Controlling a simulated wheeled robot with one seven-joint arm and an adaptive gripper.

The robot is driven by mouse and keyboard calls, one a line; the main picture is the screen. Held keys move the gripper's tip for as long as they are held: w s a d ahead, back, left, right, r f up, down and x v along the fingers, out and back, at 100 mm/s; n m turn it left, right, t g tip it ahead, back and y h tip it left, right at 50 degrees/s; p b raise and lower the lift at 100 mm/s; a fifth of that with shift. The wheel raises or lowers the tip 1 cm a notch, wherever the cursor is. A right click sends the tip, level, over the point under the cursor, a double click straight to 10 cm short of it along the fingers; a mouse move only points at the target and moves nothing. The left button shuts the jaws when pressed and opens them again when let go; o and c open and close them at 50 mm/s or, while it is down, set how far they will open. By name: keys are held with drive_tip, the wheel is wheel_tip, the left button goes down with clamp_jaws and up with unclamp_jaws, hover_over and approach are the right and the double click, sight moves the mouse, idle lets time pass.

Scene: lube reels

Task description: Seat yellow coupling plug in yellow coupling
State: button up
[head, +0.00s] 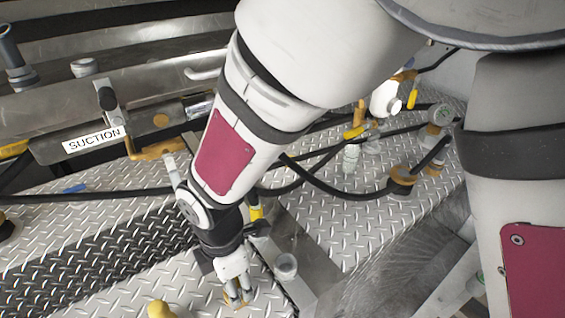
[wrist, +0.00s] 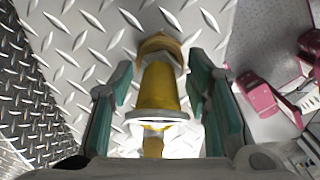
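In the wrist view a yellow tapered part (wrist: 160,88), which looks like the yellow coupling plug, stands between the fingers of my gripper (wrist: 160,72). It has a pale metal collar at its near end. A tan-orange ring (wrist: 160,44), perhaps the coupling, sits at its far end; I cannot tell whether the two are joined. The teal finger pads stand on both sides, with narrow gaps to the yellow body, so my gripper looks open around it. In the head view my gripper (head: 238,296) points down near the tread plate, and its fingers mostly hide the yellow part.
A yellow knob (head: 160,309) stands left of my gripper. A grey open cup-shaped fitting (head: 286,266) is close on its right. Black hoses (head: 330,187) and a brass fitting (head: 402,180) lie behind. A SUCTION label (head: 94,140) marks the pipe at left.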

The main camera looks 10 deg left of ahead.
wheel_tip(320, 180, up, 12)
drive_tip(key=shift+f, duration=0.1)
drive_tip(key=shift+w+d+r, duration=0.2)
drive_tip(key=shift+r, duration=0.1)
drive_tip(key=w+d+r+m+t, duration=0.1)
drive_tip(key=w+d+r+m, duration=0.1)
drive_tip(key=d+r+m, duration=0.3)
drive_tip(key=w+d+r+m, duration=0.1)
drive_tip(key=w+d+m, duration=0.15)
drive_tip(key=d, duration=0.45)
drive_tip(key=w+d+r+m+t, duration=0.1)
drive_tip(key=d+r+m, duration=0.1)
drive_tip(key=d+m, duration=0.3)
drive_tip(key=s+d+r+m+t, duration=0.1)
drive_tip(key=s+d+m, duration=0.3)
drive_tip(key=d+m, duration=0.3)
drive_tip(key=s+d+r+m+t, duration=0.1)
drive_tip(key=s+d+m, duration=0.3)
drive_tip(key=d+m, duration=0.4)
drive_tip(key=d, duration=0.4)
drive_tip(key=shift+s+r, duration=0.25)
drive_tip(key=shift+r, duration=0.15)
drive_tip(key=shift+d, duration=0.1)
